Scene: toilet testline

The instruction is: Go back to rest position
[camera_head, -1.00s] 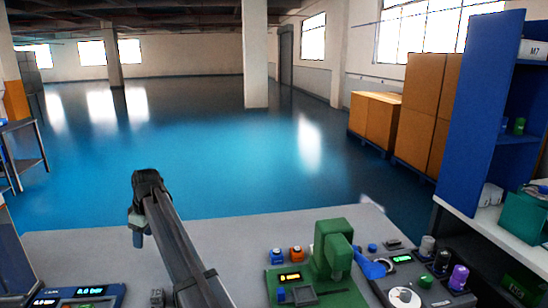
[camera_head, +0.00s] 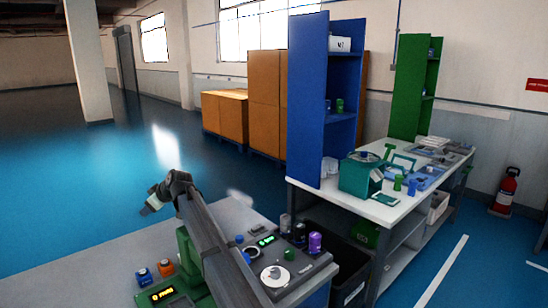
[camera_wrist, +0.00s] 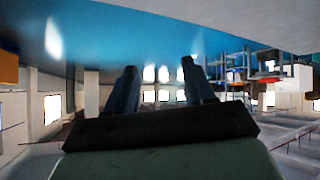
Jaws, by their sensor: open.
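My gripper (camera_wrist: 158,78) shows in the wrist view with its two dark fingers apart and nothing between them. Behind the fingers, the wrist view shows the room upside down, with blue floor and bright windows. In the head view my dark arm rises from the lower middle and leans left over the grey bench (camera_head: 95,272). Whether the fingers themselves show in the head view I cannot tell.
A blue button box (camera_head: 143,276) and an orange one (camera_head: 166,267) sit left of my arm. A dial panel (camera_head: 294,270) with green and purple knobs lies to its right. The floor beyond is clear.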

